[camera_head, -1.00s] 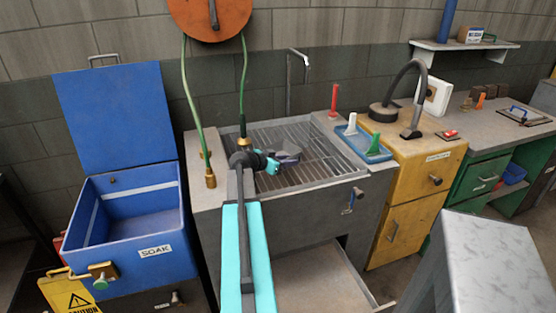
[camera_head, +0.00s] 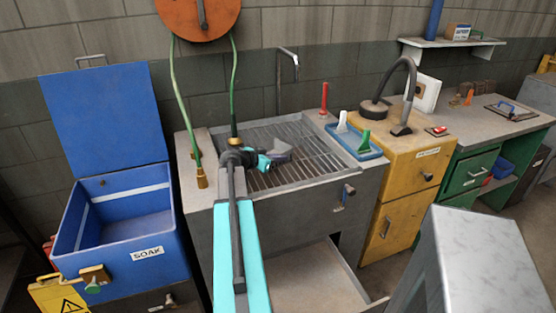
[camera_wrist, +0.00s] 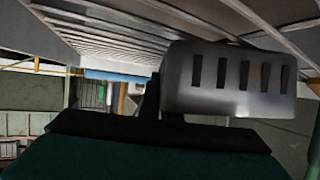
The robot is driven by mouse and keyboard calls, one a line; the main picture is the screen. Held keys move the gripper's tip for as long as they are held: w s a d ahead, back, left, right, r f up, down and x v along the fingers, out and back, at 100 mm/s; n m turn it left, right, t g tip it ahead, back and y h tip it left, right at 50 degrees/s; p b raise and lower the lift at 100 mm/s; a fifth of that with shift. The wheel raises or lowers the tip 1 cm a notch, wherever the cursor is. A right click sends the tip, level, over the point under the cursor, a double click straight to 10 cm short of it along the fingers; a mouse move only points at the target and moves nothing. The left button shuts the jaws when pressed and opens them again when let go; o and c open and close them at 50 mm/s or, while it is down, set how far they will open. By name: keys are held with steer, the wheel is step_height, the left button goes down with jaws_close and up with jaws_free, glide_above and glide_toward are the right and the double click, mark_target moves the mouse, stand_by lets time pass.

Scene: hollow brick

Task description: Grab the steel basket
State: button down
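My gripper (camera_head: 278,152) is over the slatted sink grate (camera_head: 310,150), near its left side. It is small and dark grey in the head view, and I cannot tell whether its fingers are open or shut. In the wrist view a grey slotted metal piece (camera_wrist: 228,82) stands large beside a dark post, close to the pale slats. I cannot tell whether it is part of my gripper or of the steel basket. No steel basket can be clearly made out in the head view.
A blue open-lidded SOAK bin (camera_head: 118,232) stands left of the sink. A hose reel (camera_head: 198,14) with green hoses hangs above. A blue tray (camera_head: 352,140) with brushes lies on the sink's right edge, beside a yellow cabinet (camera_head: 410,165). A grey block (camera_head: 470,255) fills the lower right.

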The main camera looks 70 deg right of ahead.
steer(key=shift+r+b, duration=0.9)
steer(key=shift+r, duration=3.8)
steer(key=shift+w, duration=0.15)
